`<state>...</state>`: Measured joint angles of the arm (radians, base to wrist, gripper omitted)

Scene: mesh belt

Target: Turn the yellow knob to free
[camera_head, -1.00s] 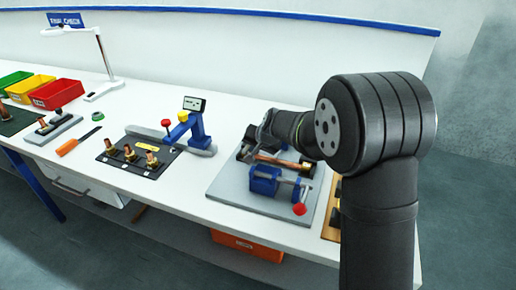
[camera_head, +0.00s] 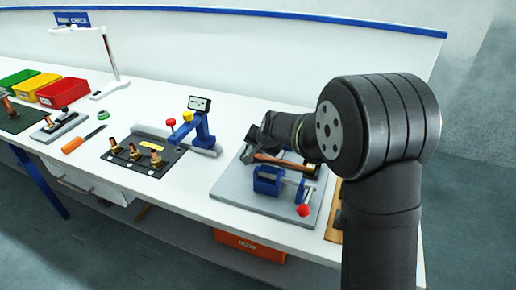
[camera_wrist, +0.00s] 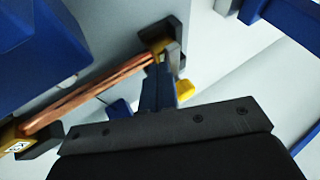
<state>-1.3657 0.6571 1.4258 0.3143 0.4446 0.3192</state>
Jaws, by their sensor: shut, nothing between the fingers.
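A yellow part (camera_wrist: 184,90), possibly the yellow knob, shows in the wrist view just right of my gripper (camera_wrist: 168,58), partly hidden behind the fingers. I cannot tell whether they touch it. My gripper is shut, with its fingers close to the right end of a copper tube (camera_wrist: 90,93). Another yellow knob (camera_head: 188,116) sits on the blue gauge stand (camera_head: 202,128) to the left, beside a red knob (camera_head: 171,122).
A blue clamp (camera_head: 267,181) with a red ball handle (camera_head: 303,210) stands at the fixture's front. A black plate (camera_head: 150,168) with copper fittings lies left. Red (camera_head: 62,93), yellow and green bins stand at far left. Clear table lies behind the fixture.

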